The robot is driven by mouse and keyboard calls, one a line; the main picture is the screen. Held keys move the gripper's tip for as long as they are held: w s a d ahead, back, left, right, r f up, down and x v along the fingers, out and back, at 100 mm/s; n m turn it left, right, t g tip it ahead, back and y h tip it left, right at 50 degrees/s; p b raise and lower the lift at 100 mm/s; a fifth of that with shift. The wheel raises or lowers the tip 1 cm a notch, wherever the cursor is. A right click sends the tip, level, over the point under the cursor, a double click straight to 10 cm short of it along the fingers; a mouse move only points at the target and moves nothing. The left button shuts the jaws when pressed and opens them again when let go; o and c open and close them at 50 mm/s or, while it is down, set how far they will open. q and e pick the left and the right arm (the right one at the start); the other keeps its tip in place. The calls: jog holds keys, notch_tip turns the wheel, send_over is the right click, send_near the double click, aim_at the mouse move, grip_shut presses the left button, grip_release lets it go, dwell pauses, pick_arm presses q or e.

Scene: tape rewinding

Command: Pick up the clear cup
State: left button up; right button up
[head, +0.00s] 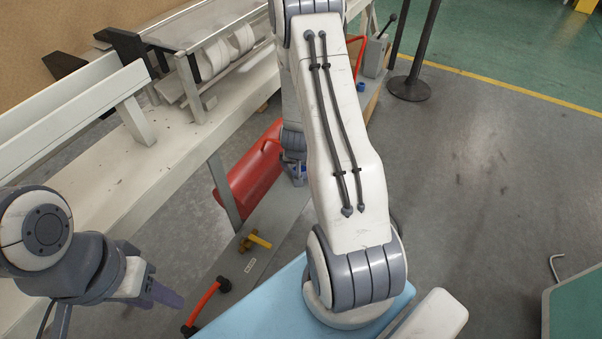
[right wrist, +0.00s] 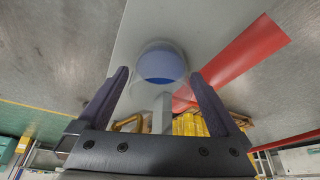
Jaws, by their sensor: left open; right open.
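The clear cup (right wrist: 161,66) shows in the right wrist view, with something blue inside it. It appears between and just beyond the two dark fingers of my right gripper (right wrist: 160,78), which are open. I cannot tell whether the fingers touch it. In the head view a small blue patch (head: 298,169) shows at the end of my right arm, on or by the grey surface. The arm hides most of the right gripper there. My left gripper (head: 166,298) is at the lower left, apart from the cup, and looks empty.
A red object (head: 246,178) lies beside the grey surface (head: 268,222). A yellow-handled valve (head: 256,241) and an orange-red handle (head: 203,303) are nearer to me. A white bench frame (head: 150,155) runs along the left. Open floor lies to the right.

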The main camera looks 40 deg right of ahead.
jog(key=c, duration=1.4)
jog(key=shift+r, duration=0.1)
jog(key=shift+c, duration=0.2)
